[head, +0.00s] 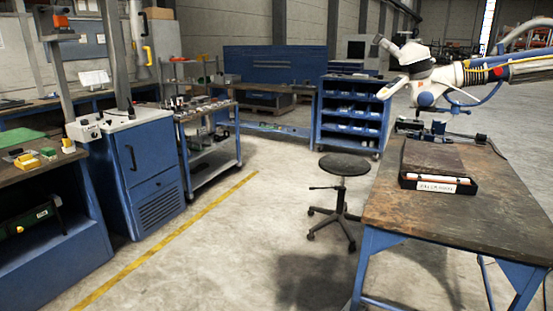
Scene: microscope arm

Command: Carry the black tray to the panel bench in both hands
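A black tray (408,183) sits on the worn wooden-topped workbench (420,218) at the right. It has a white label on its front wall, too small to read surely, and a pale rod-like thing lies along its front. Neither of my grippers is in view.
A white jointed microscope arm (440,80) hangs over the workbench's far end. A black stool (343,168) stands left of the workbench. A blue cabinet (145,165) and a loaded trolley (212,150) line the left. The floor (235,225) between is open, with a yellow line.

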